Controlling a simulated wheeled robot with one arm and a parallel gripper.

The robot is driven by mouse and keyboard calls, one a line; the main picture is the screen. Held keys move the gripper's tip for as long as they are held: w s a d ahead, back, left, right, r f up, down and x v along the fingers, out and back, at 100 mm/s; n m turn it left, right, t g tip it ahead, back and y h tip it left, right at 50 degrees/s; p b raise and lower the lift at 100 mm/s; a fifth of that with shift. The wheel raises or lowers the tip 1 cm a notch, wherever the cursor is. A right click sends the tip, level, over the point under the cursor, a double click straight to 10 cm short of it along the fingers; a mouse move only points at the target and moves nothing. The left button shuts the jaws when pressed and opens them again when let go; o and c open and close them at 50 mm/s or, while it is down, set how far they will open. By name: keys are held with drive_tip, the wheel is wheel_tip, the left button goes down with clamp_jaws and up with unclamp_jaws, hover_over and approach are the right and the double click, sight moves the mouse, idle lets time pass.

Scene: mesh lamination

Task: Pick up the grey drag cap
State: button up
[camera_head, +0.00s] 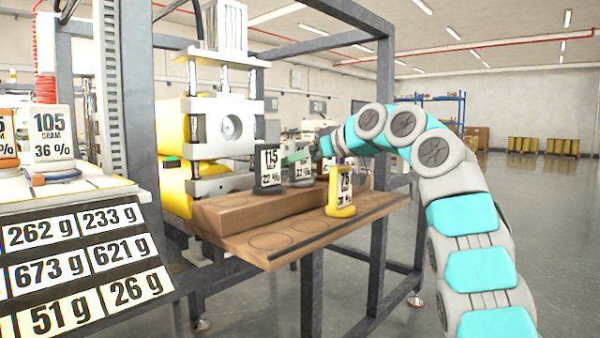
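A dark grey cap (267,170) with a white label reading 115 stands upright on the raised wooden step, left of my gripper. A lighter grey labelled cap (301,168) stands just right of it, partly hidden behind my gripper. I cannot tell which of the two is the grey drag cap. My gripper (296,157) reaches in from the right, with a green fingertip at the top of the lighter cap. It overlaps that cap in the picture; contact and finger opening are too small to make out.
A yellow cap (341,192) labelled 75 stands on the lower wooden board (290,246), which has empty drawn circles. A yellow and grey press (215,125) stands behind. Metal frame posts (311,295) surround the board. A weight chart (80,260) is at left.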

drive_tip(key=shift+c, duration=0.2)
clamp_jaws()
idle(0.5)
